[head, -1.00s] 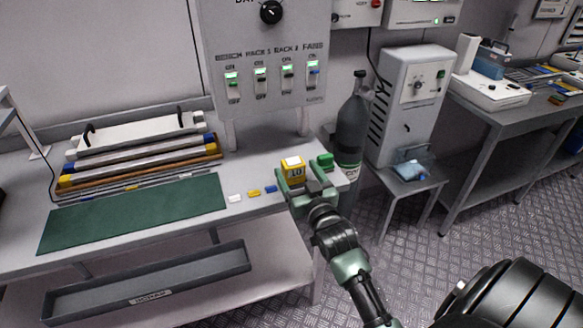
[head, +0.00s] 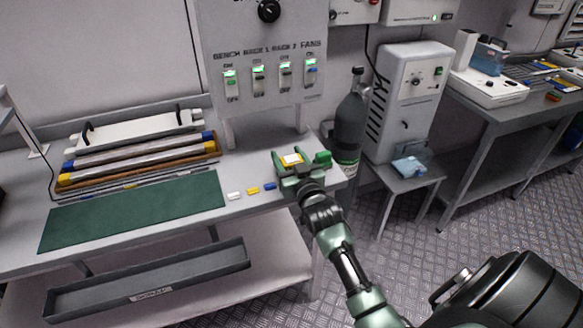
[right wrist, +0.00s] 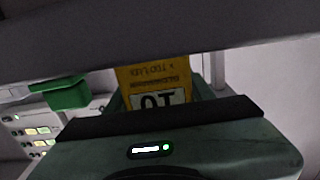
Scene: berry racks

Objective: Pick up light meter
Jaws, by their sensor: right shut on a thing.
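The light meter is a small yellow box (head: 291,159) with a pale display, at the right end of the bench in the head view. My right gripper (head: 293,167) is shut on it, with a finger on either side. The gripper hides the meter's lower part. In the right wrist view the meter (right wrist: 150,76) shows its yellow face and display upside down, partly behind the gripper body. I cannot tell whether it is clear of the bench top. My left gripper is not in view.
A green block (head: 322,159) stands just right of the gripper. White, yellow and blue pieces (head: 252,190) lie to its left, by a green mat (head: 135,212). A switch panel (head: 265,85) rises behind. A dark gas cylinder (head: 350,125) stands beyond the bench's right end.

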